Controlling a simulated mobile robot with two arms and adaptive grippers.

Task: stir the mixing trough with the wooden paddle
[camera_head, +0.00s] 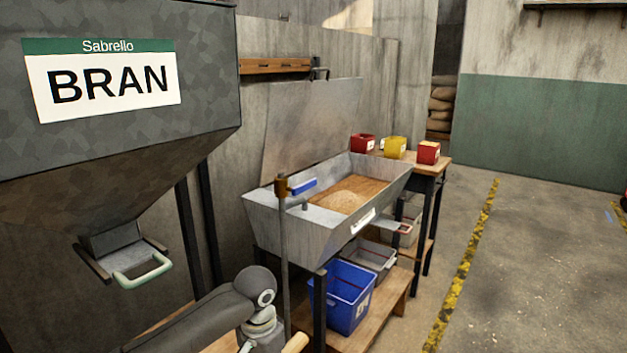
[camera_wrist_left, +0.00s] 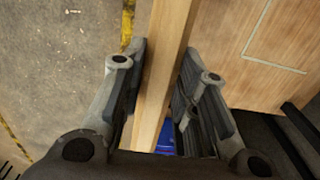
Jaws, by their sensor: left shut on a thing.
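The mixing trough (camera_head: 310,238) is a grey metal bin on a dark-legged stand in the middle of the head view. Brown material with a paler heap (camera_head: 343,201) lies inside it. In the left wrist view, my left gripper (camera_wrist_left: 165,75) is shut on a long, pale wooden shaft, which I take to be the wooden paddle (camera_wrist_left: 163,60). A short piece of pale wood also shows at the bottom edge of the head view (camera_head: 296,343), beside my left wrist, low in front of the trough. The paddle's ends are out of sight. My right gripper is not in view.
A standpipe with a blue lever (camera_head: 303,187) rises at the trough's near left corner. The BRAN hopper (camera_head: 200,90) overhangs the left. A blue crate (camera_head: 348,295) sits on the wooden shelf below. Red and yellow bins (camera_head: 396,147) stand behind. The floor at right is clear.

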